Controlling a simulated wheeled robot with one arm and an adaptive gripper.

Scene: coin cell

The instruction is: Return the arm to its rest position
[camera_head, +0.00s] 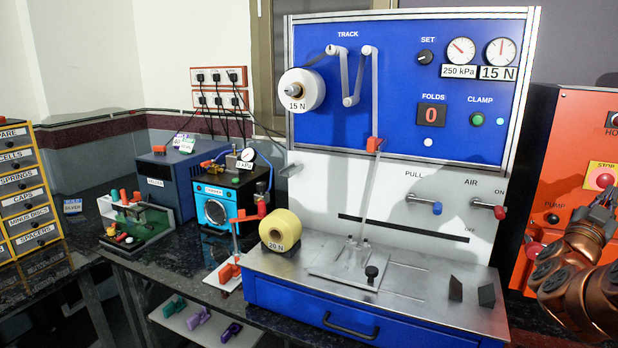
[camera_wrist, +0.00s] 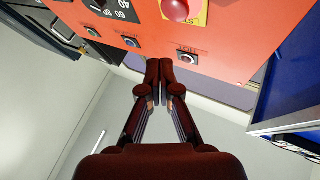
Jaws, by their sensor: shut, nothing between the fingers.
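My copper-coloured arm shows at the right edge of the head view, in front of the orange machine. My gripper (camera_head: 604,199) points up there, and its tips are small and partly cut by the frame edge. In the wrist view my gripper (camera_wrist: 159,68) has its two dark red fingers together, with nothing between them. I cannot tell the exact gap from the fingertips to the panel.
The blue-and-white test stand (camera_head: 400,95) with its steel deck stands left of my arm. The orange machine (camera_head: 560,130) is close behind my arm. A yellow roll (camera_head: 284,228), a blue box (camera_head: 170,175) and a yellow drawer cabinet (camera_head: 30,190) stand further left.

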